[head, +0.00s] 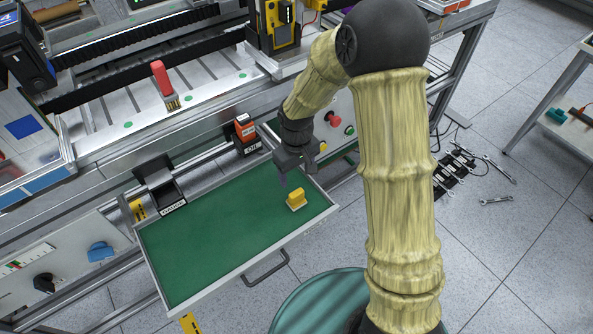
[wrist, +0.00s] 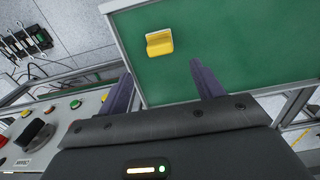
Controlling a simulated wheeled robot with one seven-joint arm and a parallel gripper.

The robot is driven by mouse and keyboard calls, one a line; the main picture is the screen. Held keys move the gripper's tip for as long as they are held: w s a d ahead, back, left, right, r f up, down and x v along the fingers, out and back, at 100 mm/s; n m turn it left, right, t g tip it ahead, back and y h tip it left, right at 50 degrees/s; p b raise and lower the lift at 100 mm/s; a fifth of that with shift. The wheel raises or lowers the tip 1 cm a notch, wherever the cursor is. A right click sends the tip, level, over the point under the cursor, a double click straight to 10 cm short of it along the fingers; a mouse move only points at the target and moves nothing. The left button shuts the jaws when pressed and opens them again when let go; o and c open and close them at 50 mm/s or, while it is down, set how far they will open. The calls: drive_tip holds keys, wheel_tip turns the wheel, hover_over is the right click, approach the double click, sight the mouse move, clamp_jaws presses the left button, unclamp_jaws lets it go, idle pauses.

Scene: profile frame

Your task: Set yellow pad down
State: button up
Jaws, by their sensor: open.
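The yellow pad (head: 296,198) rests on the green drawer surface (head: 215,225), near its right side. It is a small block with a paler base. In the wrist view the yellow pad (wrist: 159,43) lies beyond the fingertips, near the edge of the green surface. My gripper (head: 283,178) is above the drawer, just left of and behind the pad in the head view. In the wrist view my gripper (wrist: 162,78) has its two purple fingers spread wide with nothing between them. The fingers are apart from the pad.
An orange container (head: 245,130) and a black holder (head: 164,192) stand at the drawer's back edge. A red-handled brush (head: 165,85) is on the machine bed. A control panel with a red button (head: 333,118) is behind my gripper. Most of the drawer is clear.

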drive_tip(key=s+d+r+m+t, duration=0.2)
drive_tip(key=s+d+r+m, duration=0.4)
drive_tip(key=s+d+r, duration=0.4)
drive_tip(key=s+d, duration=0.2)
drive_tip(key=d, duration=0.1)
drive_tip(key=shift+s+d+r+m+t, duration=0.25)
drive_tip(key=shift+s+d+m+t, duration=0.05)
drive_tip(key=shift+d+m, duration=0.1)
